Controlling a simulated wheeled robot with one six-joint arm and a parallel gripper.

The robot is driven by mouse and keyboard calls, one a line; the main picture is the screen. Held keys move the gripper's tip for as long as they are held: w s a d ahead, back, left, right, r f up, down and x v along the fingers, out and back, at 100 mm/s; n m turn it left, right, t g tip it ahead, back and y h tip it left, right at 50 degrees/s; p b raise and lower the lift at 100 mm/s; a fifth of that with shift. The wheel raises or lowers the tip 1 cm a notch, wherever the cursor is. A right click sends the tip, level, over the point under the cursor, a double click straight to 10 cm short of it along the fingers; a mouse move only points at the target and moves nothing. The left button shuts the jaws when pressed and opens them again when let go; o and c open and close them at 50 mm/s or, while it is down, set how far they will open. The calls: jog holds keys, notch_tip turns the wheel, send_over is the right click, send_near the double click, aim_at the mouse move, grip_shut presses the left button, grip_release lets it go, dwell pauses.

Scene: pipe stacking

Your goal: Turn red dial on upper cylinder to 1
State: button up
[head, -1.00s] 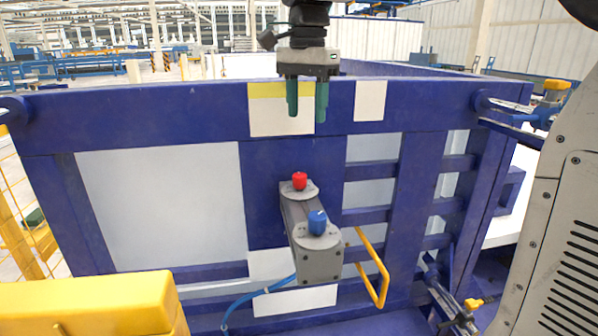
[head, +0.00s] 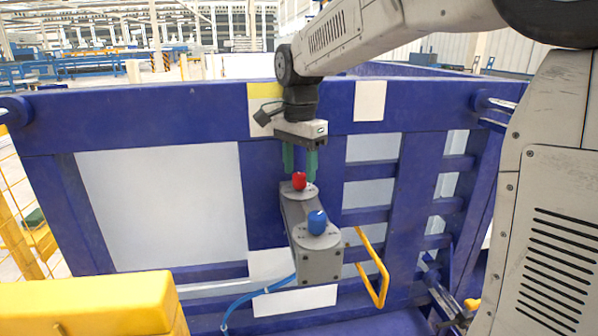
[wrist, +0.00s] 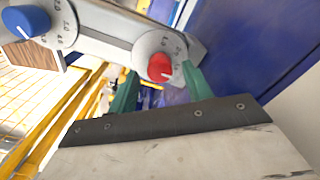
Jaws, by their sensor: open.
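The red dial (head: 299,181) sits on the upper, far end of a grey cylinder unit (head: 320,265) fixed to the blue frame. My gripper (head: 299,172) points down over the red dial, its green fingers open on either side of it. In the wrist view the red dial (wrist: 160,67) lies between the open green fingertips, with a numbered scale plate around it; its numbers are too blurred to read surely. A white mark shows on the dial's lower right. The blue dial (head: 317,222) is on the nearer, lower end, and also at upper left in the wrist view (wrist: 26,22).
A yellow handle (head: 376,268) stands out right of the cylinder unit. A blue hose (head: 250,296) runs from its lower left. A yellow block (head: 90,305) fills the lower left. The blue frame (head: 215,115) stands close behind the dials.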

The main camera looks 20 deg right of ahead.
jog(key=shift+f, duration=0.8)
jog(key=c, duration=1)
